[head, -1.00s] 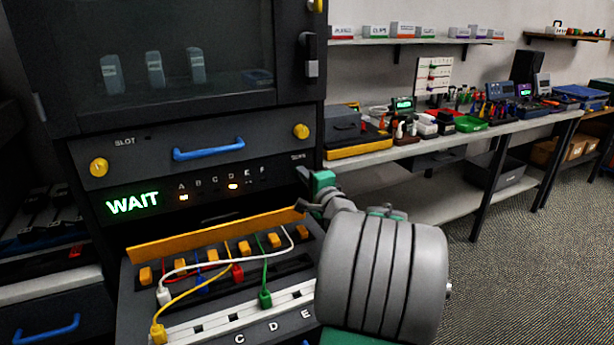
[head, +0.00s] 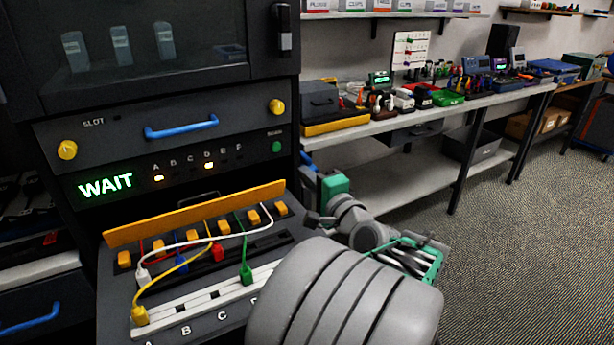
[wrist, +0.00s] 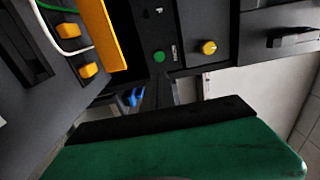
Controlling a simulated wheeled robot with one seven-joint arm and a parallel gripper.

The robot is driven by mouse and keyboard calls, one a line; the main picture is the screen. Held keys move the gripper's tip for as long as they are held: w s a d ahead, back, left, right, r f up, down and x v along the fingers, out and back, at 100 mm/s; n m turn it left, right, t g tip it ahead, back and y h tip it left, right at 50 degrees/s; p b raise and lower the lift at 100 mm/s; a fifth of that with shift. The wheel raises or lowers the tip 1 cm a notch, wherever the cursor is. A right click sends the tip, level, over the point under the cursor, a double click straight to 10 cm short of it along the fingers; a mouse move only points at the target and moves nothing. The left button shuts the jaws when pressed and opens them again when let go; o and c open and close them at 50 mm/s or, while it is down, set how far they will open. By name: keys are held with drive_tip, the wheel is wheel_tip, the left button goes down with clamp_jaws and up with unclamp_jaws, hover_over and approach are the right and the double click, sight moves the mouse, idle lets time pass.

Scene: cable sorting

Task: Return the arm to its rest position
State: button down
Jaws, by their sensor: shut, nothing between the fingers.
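My gripper (head: 334,186) shows as a green block just right of the machine's front, with dark parts at its end; its fingertips are hard to make out. In the wrist view its green body and black edge (wrist: 170,125) fill the lower part, and nothing is seen held. My arm's grey ribbed link (head: 345,300) covers the lower middle of the head view and hides part of the lettered panel. The green scan button (head: 276,146) is clear of my gripper and also shows in the wrist view (wrist: 159,57).
The cable panel (head: 185,312) holds white, yellow, red, blue and green cables below an orange bar (head: 195,214). The display (head: 106,186) reads WAIT, with lamps lit under A and D. A workbench (head: 390,125) with tools runs back right. The carpet at right is clear.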

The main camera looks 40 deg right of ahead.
drive_tip(key=w+a+f+n+g+y+p, duration=0.1)
drive_tip(key=w+a+n+g+y+p, duration=0.3)
drive_tip(key=a, duration=0.5)
drive_tip(key=w+a+f+n+g+y+p, duration=0.1)
drive_tip(key=w+a+n+g+y+p, duration=0.2)
drive_tip(key=a+n, duration=0.4)
drive_tip(key=s+a+r+n+g+h+p, duration=0.1)
drive_tip(key=s+a+n+g+h+p, duration=0.1)
drive_tip(key=s+a+n+g+p, duration=0.5)
drive_tip(key=s+a+n+p, duration=0.3)
drive_tip(key=s+a, duration=0.3)
drive_tip(key=a, duration=0.2)
drive_tip(key=shift+s+a+r, duration=0.25)
drive_tip(key=shift+s+a, duration=0.05)
drive_tip(key=shift+s, duration=0.05)
